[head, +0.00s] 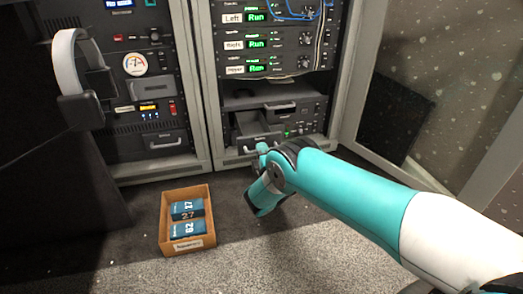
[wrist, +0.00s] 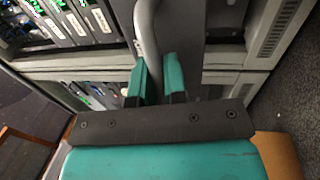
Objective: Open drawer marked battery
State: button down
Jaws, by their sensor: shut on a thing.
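A dark grey drawer (head: 258,131) in the lower part of the right rack stands partly pulled out, its inside showing from above. A small pale label sits on its front, too small to read. My gripper (head: 262,151) is at the front of this drawer, low in the rack. In the wrist view, my gripper's teal fingers (wrist: 158,82) are shut on a grey curved bar (wrist: 148,30), which looks like the drawer handle. The grip point itself is mostly hidden by my wrist in the head view.
Another handled drawer (head: 281,107) sits up and right of the open one. A left rack (head: 152,87) has its own drawers, and headphones (head: 68,65) hang beside it. An open wooden box (head: 186,248) with blue packs stands on the floor. A glass door (head: 425,90) is at right.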

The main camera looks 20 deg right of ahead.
jog(key=shift+s+a, duration=0.15)
jog(key=c, duration=1.2)
grip_release()
jog(key=shift+s+f+p, duration=0.55)
jog(key=shift+s+p, duration=2.3)
jog(key=shift+p, duration=0.2)
jog(key=shift+s+f+p, duration=0.5)
jog(key=shift+s+p, duration=2.35)
jog(key=shift+p, duration=0.15)
jog(key=shift+s+f+p, duration=0.55)
jog(key=shift+s+p, duration=2.3)
jog(key=shift+p, duration=0.2)
